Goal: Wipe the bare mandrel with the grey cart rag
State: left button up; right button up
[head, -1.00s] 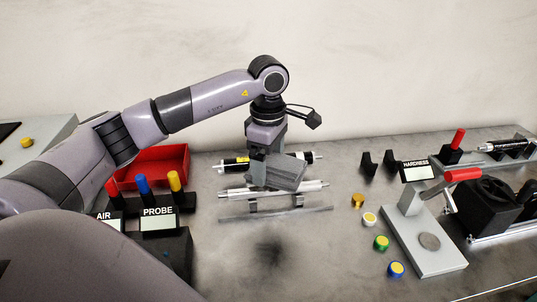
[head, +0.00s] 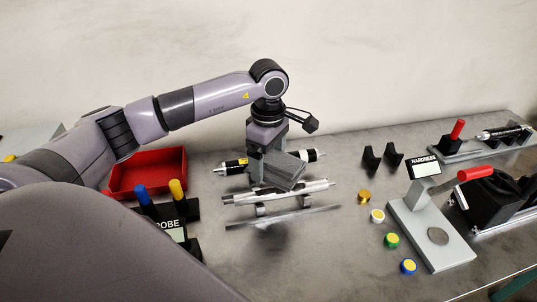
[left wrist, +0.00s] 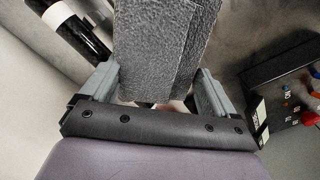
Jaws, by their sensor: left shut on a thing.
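The bare mandrel (head: 300,190) is a silvery rod lying level on two small supports on the grey bench. The grey rag (head: 283,171) is a folded, rough-textured pad just above and behind the mandrel in the head view; whether it touches the rod I cannot tell. My left gripper (head: 265,160) comes down from above and is shut on the rag. In the left wrist view the rag (left wrist: 165,45) stands between the two grey fingers and hides most of what lies beyond. My right gripper is not in view.
A black-and-white cylinder (head: 312,155) lies behind the mandrel. A red tray (head: 150,172) and the probe box (head: 170,228) stand left. Several coloured caps (head: 392,240) and the hardness stand (head: 430,235) are right.

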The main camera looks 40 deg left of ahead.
aim_at(268, 173)
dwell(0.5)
pick_arm(q)
jog(key=shift+f+b, duration=1.9)
jog(key=shift+f, duration=0.55)
jog(key=shift+f+b, duration=0.45)
jog(key=shift+f, duration=0.1)
jog(key=o, duration=0.8)
jog(key=shift+c, duration=0.2)
jog(key=shift+r, duration=0.35)
